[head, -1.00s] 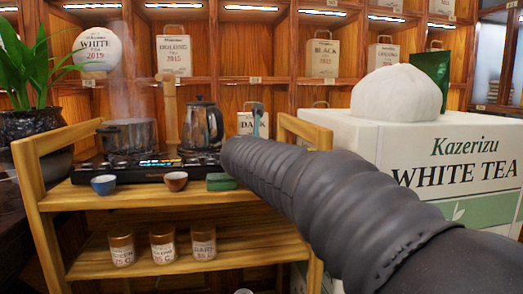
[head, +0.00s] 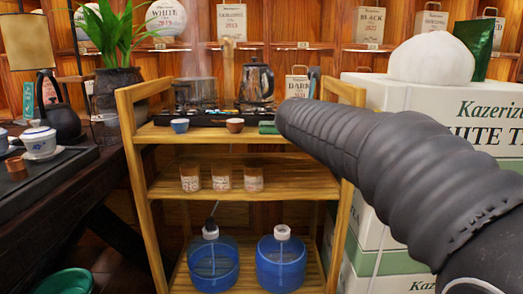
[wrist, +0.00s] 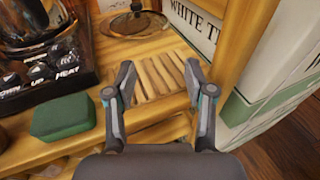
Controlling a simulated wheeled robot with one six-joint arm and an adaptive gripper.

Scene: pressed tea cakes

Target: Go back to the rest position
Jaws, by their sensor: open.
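The green block (head: 268,128) shows just left of the arm's end.
A stove (head: 205,113) with a kettle (head: 256,82) and two small cups, blue (head: 180,126) and brown (head: 234,126), stand on the top shelf. White tea boxes (head: 430,110) rise close on the right. A dark tea table (head: 70,185) is at left; blue water jugs (head: 281,262) stand below.

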